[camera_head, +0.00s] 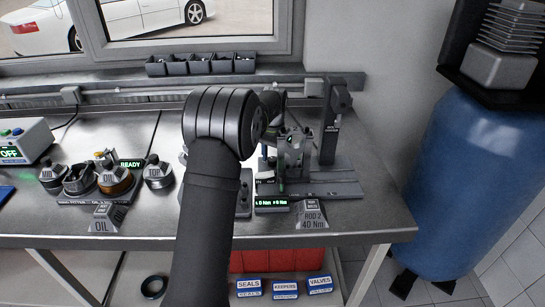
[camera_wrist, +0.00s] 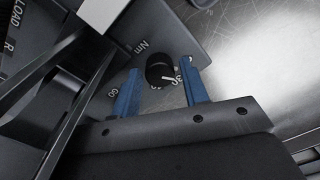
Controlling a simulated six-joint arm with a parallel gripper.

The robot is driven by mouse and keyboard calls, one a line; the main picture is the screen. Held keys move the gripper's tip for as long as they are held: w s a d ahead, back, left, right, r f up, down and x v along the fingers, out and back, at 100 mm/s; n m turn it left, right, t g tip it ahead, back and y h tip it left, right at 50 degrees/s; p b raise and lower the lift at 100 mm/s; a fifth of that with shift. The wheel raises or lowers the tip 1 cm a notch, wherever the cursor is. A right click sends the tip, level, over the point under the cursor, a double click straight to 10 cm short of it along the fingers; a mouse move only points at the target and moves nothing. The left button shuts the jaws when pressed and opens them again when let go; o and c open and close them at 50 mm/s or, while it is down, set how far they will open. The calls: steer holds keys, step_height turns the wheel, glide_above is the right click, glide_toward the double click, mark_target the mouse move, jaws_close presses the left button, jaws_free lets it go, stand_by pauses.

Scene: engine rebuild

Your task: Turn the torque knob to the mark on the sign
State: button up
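The torque knob (camera_wrist: 160,69) is a small round black knob with a white pointer line, on a dark panel marked "Nm" with white numbers around it. The pointer aims towards the lower right in the wrist view; I cannot read exactly which number it meets. My gripper (camera_wrist: 159,66) is open, with one blue finger to each side of the knob and a visible gap from it. The sign (camera_head: 312,216) on the bench front reads "ROD 2 40 Nm". In the head view my arm hides much of the knob's surroundings, and I cannot make out the knob there.
A lit green display (camera_head: 272,201) showing Nm values stands left of the sign. A fixture with a dark post (camera_head: 331,130) stands behind it. An oil station (camera_head: 90,198) with several round parts is at left. A blue barrel (camera_head: 470,180) stands right of the bench (camera_head: 375,215).

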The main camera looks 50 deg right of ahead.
mark_target(272, 158)
steer(key=shift+o, duration=0.6)
step_height(272, 158, up, 17)
steer(key=shift+s+r, duration=0.2)
steer(key=shift+s, duration=0.05)
steer(key=f+n, duration=0.2)
steer(key=f, duration=0.4)
steer(key=f+n, duration=0.2)
steer(key=f, duration=0.3)
steer(key=f+n, duration=0.3)
steer(key=f, duration=0.3)
steer(key=shift+w+f, duration=0.25)
steer(key=shift+f, duration=0.05)
steer(key=shift+c, duration=0.4)
